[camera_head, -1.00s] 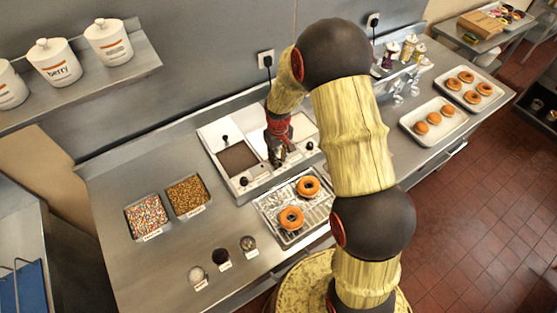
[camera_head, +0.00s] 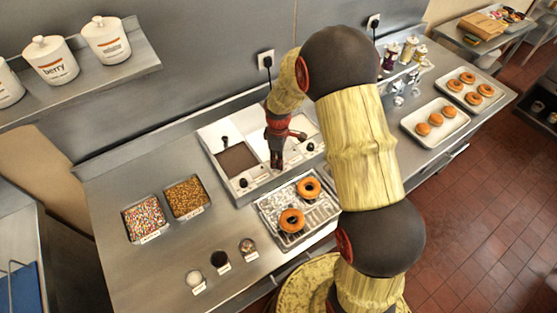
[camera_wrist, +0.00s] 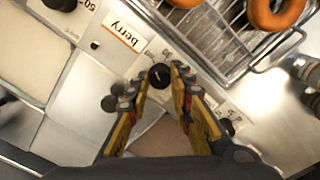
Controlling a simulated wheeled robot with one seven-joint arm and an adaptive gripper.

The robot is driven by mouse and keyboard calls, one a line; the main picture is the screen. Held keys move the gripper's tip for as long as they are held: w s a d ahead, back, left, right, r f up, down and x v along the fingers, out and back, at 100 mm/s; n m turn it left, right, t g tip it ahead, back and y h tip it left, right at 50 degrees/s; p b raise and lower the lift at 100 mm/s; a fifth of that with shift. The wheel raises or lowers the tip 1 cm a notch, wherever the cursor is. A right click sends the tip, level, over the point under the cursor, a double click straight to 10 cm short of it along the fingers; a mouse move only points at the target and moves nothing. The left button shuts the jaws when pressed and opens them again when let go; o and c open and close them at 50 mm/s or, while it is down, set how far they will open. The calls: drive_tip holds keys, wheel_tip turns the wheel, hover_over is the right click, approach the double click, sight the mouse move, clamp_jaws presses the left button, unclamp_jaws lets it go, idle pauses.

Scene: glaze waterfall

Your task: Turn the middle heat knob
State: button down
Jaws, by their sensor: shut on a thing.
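The glaze warmer (camera_head: 213,137) sits on the steel counter with a row of dark front knobs. The middle heat knob (camera_wrist: 160,75) shows in the wrist view as a round black knob between my two fingertips. My gripper (camera_wrist: 161,77) is shut on it, with one finger on each side. In the head view my gripper (camera_head: 277,163) points down at the front panel and hides the middle knob. The left knob (camera_head: 243,183) and right knob (camera_head: 310,147) show on either side of it.
A wire rack tray (camera_head: 265,208) with two donuts stands close in front of the warmer. Sprinkle bins (camera_head: 146,218) are to the left. A tray of donuts (camera_head: 408,122) lies to the right. A shelf (camera_head: 150,65) with jars hangs at the back left.

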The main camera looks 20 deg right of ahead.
idle(0.4)
drive_tip(key=c, duration=1.6)
unclamp_jaws()
drive_tip(key=shift+c, duration=0.2)
drive_tip(key=shift+o, duration=0.4)
wheel_tip(320, 180, up, 12)
